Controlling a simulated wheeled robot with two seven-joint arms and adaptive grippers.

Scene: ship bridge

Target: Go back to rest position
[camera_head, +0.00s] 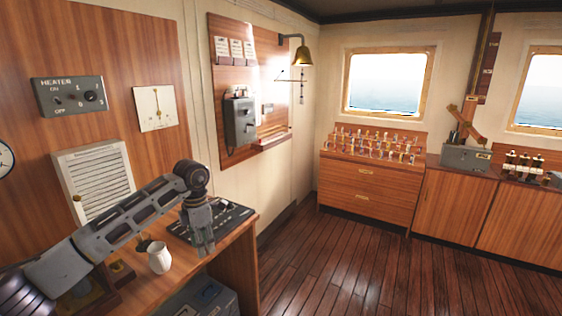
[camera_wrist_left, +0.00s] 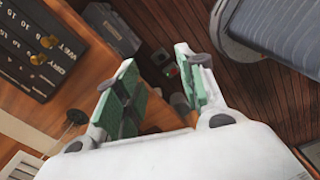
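My left arm comes in from the left in the head view, and its gripper (camera_head: 203,243) hangs pointing down at the right edge of the wooden desk. In the left wrist view the gripper (camera_wrist_left: 165,90) has its two green-padded fingers apart with nothing between them. Past the fingers the wrist view shows the dark plank floor and the desk edge. My right gripper is in neither view.
The wooden desk (camera_head: 232,262) holds a white jug (camera_head: 159,258) and a black panel (camera_head: 228,214) close to my left gripper. A grey box (camera_head: 205,300) is below. A drawer cabinet (camera_head: 366,190) stands at the far wall. The plank floor (camera_head: 350,265) is clear.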

